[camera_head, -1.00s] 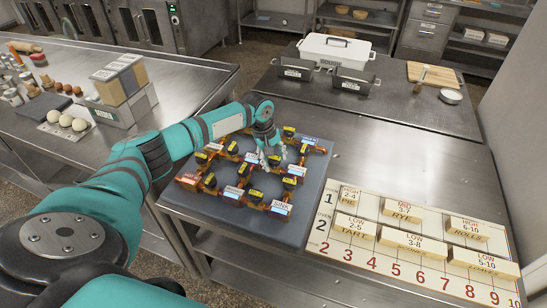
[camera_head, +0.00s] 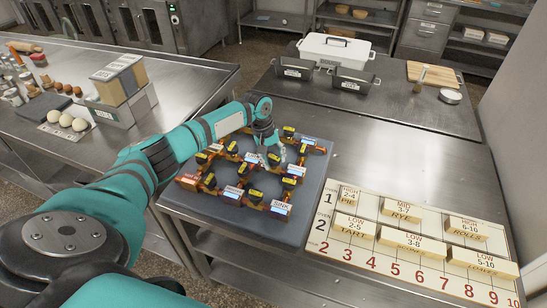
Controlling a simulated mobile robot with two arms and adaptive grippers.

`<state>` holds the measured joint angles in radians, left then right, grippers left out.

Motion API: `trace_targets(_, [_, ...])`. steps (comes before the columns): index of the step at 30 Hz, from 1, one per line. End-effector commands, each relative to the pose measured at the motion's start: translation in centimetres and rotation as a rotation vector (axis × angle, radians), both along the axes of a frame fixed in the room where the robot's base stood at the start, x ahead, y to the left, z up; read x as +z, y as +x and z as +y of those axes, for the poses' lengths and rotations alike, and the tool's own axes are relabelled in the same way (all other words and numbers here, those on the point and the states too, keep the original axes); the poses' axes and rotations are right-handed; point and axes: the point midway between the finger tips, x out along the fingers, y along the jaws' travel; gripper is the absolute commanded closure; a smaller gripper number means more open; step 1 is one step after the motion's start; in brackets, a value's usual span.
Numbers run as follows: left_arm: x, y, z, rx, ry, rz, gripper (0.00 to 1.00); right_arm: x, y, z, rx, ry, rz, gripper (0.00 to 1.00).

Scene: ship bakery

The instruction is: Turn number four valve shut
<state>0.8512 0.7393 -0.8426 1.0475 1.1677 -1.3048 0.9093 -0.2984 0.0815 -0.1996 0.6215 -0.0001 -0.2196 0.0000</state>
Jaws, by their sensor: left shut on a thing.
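A grey board (camera_head: 298,226) on the steel table carries a grid of copper pipes with several black valves that have yellow tags. White and blue labels sit between them, one reading SINK (camera_head: 280,208). My left gripper (camera_head: 272,158) points down over the middle of the grid and is shut on a valve (camera_head: 274,160), which its fingers largely hide. The number on that valve is too small to read. Other valves show around it, such as one at the front (camera_head: 255,196) and one at the back (camera_head: 289,132). My right gripper is not in view.
A cream schedule board (camera_head: 350,255) with labelled blocks such as TART and RYE lies right of the pipe board. Behind stand dark tins (camera_head: 352,80), a white lidded box (camera_head: 335,50) and a cutting board (camera_head: 432,73). The left counter holds eggs (camera_head: 67,121) and a boxed stack (camera_head: 120,85).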

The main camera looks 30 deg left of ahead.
Motion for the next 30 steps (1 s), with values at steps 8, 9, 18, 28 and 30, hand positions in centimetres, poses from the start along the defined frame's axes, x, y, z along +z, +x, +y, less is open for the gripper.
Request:
trace_targets(8, [-0.1,0.1,0.1,-0.254,-0.003,0.001,0.93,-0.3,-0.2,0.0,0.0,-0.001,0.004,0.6])
trace_targets(9, [-0.1,0.1,0.1,-0.293,-0.002,0.001,0.93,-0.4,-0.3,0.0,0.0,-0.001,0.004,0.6])
trace_targets(18, [-0.2,0.2,0.2,-0.577,-0.003,-0.001,0.93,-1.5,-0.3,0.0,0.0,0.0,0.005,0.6])
trace_targets(28, [-0.2,0.4,0.2,-0.892,-0.002,-0.002,0.93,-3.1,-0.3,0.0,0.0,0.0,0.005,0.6])
trace_targets(30, [-0.2,0.4,0.2,-0.956,-0.001,-0.001,0.93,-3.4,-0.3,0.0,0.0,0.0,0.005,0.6])
